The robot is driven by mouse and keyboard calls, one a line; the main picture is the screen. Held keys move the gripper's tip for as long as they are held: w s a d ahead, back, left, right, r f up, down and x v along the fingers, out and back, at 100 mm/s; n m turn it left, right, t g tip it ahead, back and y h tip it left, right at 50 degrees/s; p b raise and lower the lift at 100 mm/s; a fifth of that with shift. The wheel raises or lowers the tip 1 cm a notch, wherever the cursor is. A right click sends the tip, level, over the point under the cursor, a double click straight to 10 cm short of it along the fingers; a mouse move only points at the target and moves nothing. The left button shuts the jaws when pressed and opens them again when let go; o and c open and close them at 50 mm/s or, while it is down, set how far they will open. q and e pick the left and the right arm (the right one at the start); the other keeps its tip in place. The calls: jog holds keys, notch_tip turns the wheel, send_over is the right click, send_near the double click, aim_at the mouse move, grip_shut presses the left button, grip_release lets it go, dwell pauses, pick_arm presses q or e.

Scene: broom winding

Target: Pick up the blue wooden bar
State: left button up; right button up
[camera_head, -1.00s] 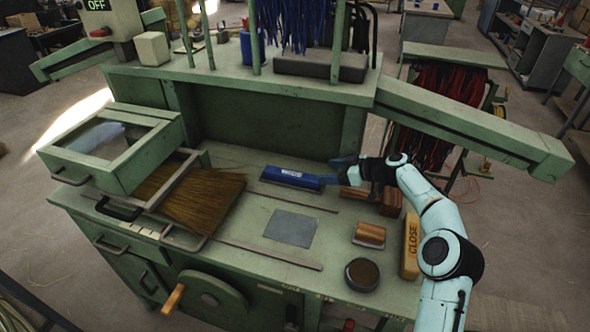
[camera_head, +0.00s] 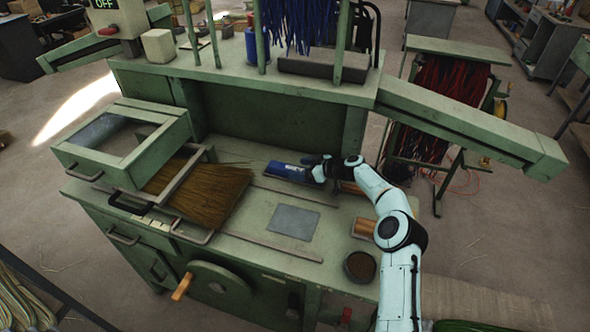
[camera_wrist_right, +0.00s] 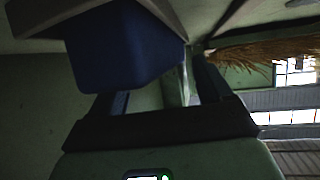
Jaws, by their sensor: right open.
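The blue wooden bar (camera_head: 284,171) lies on the green workbench (camera_head: 262,217), right of the straw broom head, with a white label on its face. My right gripper (camera_head: 310,169) is at the bar's right end and covers that end in the head view. In the right wrist view, the bar's blue end (camera_wrist_right: 125,48) looms close, in front of my open right gripper (camera_wrist_right: 163,95). It overlaps the left finger there, and I cannot tell whether it touches. My left gripper is not in view.
A straw broom head (camera_head: 205,190) lies left of the bar. A grey plate (camera_head: 291,221), a brown wooden block (camera_head: 364,228) and a round dark dish (camera_head: 360,266) are nearer the front. A raised shelf (camera_head: 230,75) stands behind the bar.

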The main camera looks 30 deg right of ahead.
jog(key=shift+w+a+f, duration=0.15)
jog(key=shift+w+f, duration=0.1)
jog(key=shift+w, duration=0.25)
jog(key=shift+s, duration=0.3)
jog(key=shift+c, duration=0.6)
jog(key=c, duration=1.2)
jog(key=shift+r, duration=0.1)
jog(key=shift+r, duration=0.1)
